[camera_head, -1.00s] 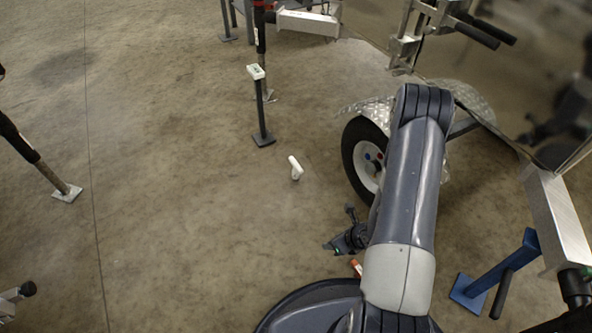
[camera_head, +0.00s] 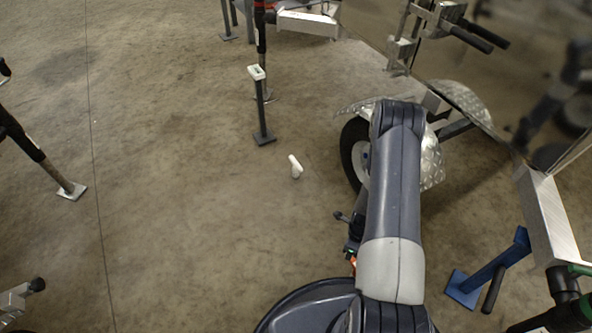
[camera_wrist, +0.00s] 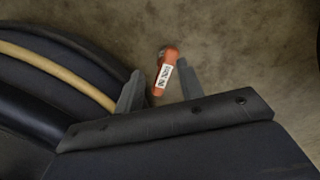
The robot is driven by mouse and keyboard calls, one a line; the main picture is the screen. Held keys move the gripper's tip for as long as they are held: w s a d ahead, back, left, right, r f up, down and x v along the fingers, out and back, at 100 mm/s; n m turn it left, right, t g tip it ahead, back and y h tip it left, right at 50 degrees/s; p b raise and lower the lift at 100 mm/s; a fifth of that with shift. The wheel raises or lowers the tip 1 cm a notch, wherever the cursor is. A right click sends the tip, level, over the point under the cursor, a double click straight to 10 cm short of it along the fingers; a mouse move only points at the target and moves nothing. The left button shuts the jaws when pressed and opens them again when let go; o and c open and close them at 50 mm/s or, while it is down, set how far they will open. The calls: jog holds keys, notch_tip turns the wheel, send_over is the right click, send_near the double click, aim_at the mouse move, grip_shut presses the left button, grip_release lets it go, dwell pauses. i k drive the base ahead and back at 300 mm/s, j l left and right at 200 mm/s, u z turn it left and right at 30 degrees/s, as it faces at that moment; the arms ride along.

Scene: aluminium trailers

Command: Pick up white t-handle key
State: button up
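A small white object (camera_head: 296,166), which looks like the white t-handle key, stands on the concrete floor near the middle of the head view. Its exact shape is too small to tell. It is not seen in the wrist view. My gripper (camera_wrist: 161,78) is open in the wrist view, its two grey fingers apart. An orange object with a white label (camera_wrist: 166,72) shows between the fingers, with gaps on both sides. In the head view my arm hides most of my gripper, to the right of and below the white object.
A trailer wheel (camera_head: 354,152) under a metal fender (camera_head: 432,160) stands right of the white object. A blue stand (camera_head: 488,272) is at lower right. The floor to the left is mostly clear.

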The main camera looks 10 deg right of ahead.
aim_at(297, 169)
jog(key=k+l+z, duration=0.15)
jog(key=k+z, duration=0.3)
jog(key=k, duration=0.15)
jog(key=i+j+z, duration=0.25)
jog(key=j+z, duration=0.15)
jog(key=i+j+z, duration=0.2)
jog(key=j+z, duration=0.15)
jog(key=i+j, duration=0.15)
jog(key=j, duration=0.2)
jog(key=i+j, duration=0.15)
jog(key=j, duration=0.2)
jog(key=i+j, duration=0.1)
jog(key=j, duration=0.25)
jog(key=i+j, duration=0.15)
jog(key=j, duration=0.2)
jog(key=i+j, duration=0.15)
jog(key=j, duration=0.2)
jog(key=i+j, duration=0.15)
jog(key=j, duration=0.2)
jog(key=i+j, duration=0.15)
jog(key=j, duration=0.25)
jog(key=i+j, duration=0.1)
jog(key=j, duration=0.25)
